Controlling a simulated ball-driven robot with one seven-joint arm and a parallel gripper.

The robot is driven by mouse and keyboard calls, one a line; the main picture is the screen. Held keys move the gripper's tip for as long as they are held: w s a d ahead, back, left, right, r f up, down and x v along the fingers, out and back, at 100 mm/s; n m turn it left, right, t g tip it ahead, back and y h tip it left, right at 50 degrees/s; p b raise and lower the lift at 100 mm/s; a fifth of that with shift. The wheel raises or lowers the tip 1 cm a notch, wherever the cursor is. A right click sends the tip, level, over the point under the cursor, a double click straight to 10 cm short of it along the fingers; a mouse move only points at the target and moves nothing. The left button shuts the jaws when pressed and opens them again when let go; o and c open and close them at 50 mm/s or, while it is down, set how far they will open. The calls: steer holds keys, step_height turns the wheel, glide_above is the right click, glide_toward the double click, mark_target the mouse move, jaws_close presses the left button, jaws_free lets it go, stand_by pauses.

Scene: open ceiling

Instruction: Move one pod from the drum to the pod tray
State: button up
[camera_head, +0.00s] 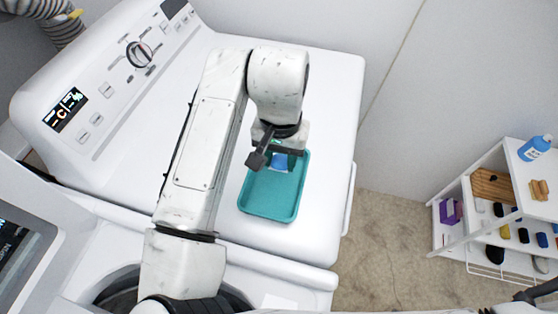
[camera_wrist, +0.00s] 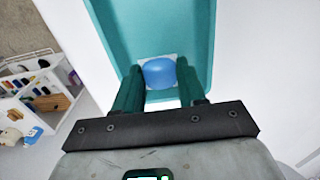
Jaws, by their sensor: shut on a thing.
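A blue pod with a pale clear-white edge (camera_wrist: 158,72) sits between the two green fingers of my gripper (camera_wrist: 159,88), which is shut on it. In the head view the pod (camera_head: 280,161) shows as a blue patch below my gripper (camera_head: 277,152). The teal pod tray (camera_head: 271,208) lies on top of the white machine, and the pod is over its far end. In the wrist view the tray (camera_wrist: 203,30) spreads behind the pod. I cannot tell whether the pod touches the tray floor. The drum (camera_head: 122,289) is at the lower left, mostly hidden by my arm.
The white machine top (camera_head: 322,130) is clear around the tray. Its raised control panel (camera_head: 110,85) stands at the left. A white shelf cart (camera_head: 480,225) with a blue bottle (camera_head: 534,148) and small items stands at the right, across open floor (camera_head: 390,240).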

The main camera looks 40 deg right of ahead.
mark_target(279, 158)
steer(key=shift+w+d+f, duration=0.1)
steer(key=shift+w+f, duration=0.1)
steer(key=shift+f, duration=0.05)
steer(key=shift+w+f+p, duration=0.1)
steer(key=shift+f+p, duration=0.45)
steer(key=shift+f, duration=1.15)
steer(key=o, duration=1)
steer(key=shift+f, duration=0.1)
step_height(279, 158, up, 12)
steer(key=shift+r+b, duration=0.15)
steer(key=shift+b, duration=0.65)
